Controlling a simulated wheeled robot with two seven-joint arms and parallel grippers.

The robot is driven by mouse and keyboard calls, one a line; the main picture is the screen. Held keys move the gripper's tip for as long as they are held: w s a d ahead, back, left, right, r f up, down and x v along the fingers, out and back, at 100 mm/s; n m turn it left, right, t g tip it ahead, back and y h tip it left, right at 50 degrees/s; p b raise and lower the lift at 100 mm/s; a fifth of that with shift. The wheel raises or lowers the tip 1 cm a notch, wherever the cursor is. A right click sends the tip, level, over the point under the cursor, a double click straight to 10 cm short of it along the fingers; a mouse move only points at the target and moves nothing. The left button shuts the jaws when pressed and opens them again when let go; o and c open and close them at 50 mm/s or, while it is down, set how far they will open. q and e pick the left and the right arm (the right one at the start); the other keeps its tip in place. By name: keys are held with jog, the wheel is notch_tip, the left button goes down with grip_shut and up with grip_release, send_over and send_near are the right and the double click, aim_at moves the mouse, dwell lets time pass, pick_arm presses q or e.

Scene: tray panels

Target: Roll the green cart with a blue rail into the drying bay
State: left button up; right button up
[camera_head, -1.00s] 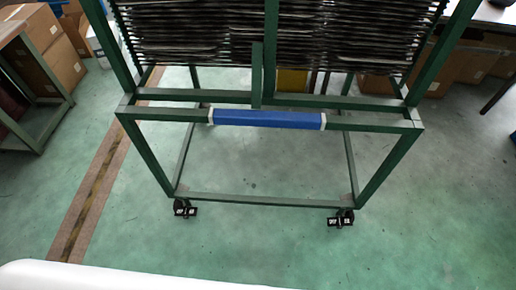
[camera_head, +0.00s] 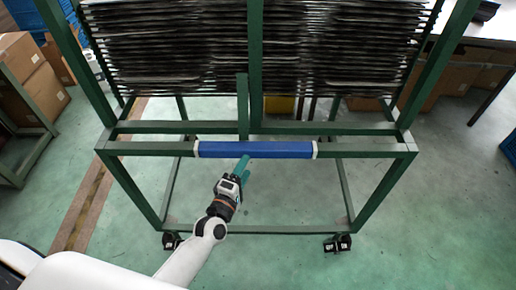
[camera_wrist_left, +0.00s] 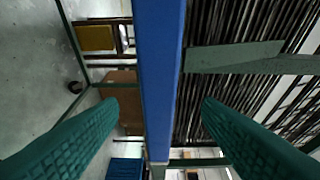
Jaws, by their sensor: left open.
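The green cart (camera_head: 384,190) stands ahead of me on casters, its upper part filled with a stack of dark tray panels (camera_head: 330,50). The blue rail (camera_head: 255,149) runs across the middle of its front bar, with a pale band at each end. My left gripper (camera_head: 244,166) is just in front of and below the rail, near its middle. In the left wrist view the two green fingers of the left gripper (camera_wrist_left: 160,110) are spread wide, and the blue rail (camera_wrist_left: 158,70) passes between them without visible contact. My right gripper is not in view.
A shelf with cardboard boxes (camera_head: 28,68) stands at the left. A table (camera_head: 490,28) with boxes under it is at the back right. A brown floor strip (camera_head: 85,205) runs along the left.

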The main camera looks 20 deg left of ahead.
aim_at(253, 155)
pick_arm(q)
jog(key=w, duration=0.5)
jog(key=w+d, duration=0.1)
jog(key=w, duration=0.2)
jog(key=shift+w+f, duration=0.1)
jog(key=shift+w, duration=0.2)
grip_shut()
